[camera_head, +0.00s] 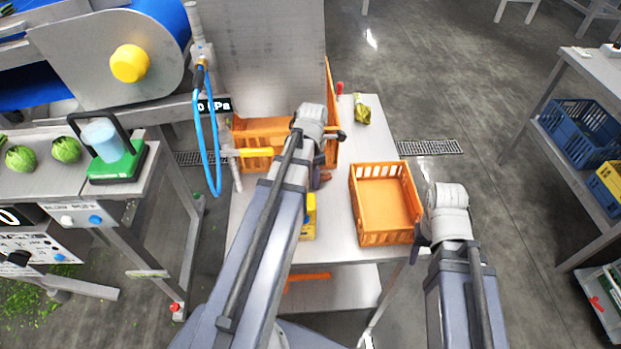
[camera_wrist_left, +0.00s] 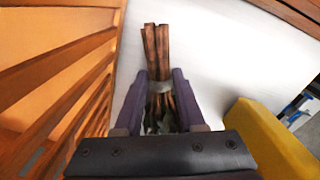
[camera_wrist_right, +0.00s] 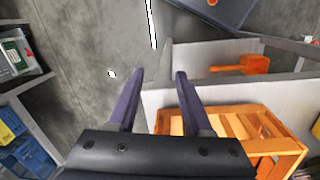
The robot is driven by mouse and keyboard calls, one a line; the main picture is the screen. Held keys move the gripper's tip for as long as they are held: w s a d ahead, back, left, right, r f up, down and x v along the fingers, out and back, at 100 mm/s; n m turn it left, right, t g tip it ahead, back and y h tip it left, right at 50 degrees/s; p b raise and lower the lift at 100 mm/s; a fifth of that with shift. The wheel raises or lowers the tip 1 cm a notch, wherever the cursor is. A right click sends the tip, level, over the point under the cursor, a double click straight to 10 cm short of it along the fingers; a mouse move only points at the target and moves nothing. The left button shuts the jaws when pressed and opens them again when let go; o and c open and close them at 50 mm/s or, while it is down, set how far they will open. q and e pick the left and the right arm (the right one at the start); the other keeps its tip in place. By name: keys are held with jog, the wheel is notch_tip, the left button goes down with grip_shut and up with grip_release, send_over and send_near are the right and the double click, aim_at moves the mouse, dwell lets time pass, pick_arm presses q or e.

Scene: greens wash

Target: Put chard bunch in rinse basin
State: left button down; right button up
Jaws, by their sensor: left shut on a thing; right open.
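A bunch of reddish-brown stalks with a grey band, seemingly the chard bunch (camera_wrist_left: 158,60), is between the fingers of my left gripper (camera_wrist_left: 160,88) in the left wrist view. The gripper is shut on it. Some stalks show beside that gripper in the head view (camera_head: 324,178), over the steel table (camera_head: 335,215); most of the bunch is hidden by my arm. My right gripper (camera_wrist_right: 157,82) is open and empty, beside the front orange crate (camera_head: 386,238). I cannot tell which container is the rinse basin.
Another orange crate (camera_head: 258,128) stands at the table's back left, partly hidden by my left arm. A yellow box (camera_head: 308,222) stands close to my left gripper. A yellow-green bunch (camera_head: 362,112) lies at the back. A blue hose (camera_head: 211,150) hangs at left.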

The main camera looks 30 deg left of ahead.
pick_arm(q)
notch_tip(320, 180, up, 12)
jog(key=r+p, duration=0.1)
jog(key=p, duration=1.1)
jog(key=w+d+f, duration=0.1)
jog(key=w+d, duration=0.1)
jog(key=d, duration=1.5)
jog(key=shift+w+d+f+b, duration=0.15)
jog(key=shift+w+d+b, duration=0.2)
jog(key=shift+d, duration=0.05)
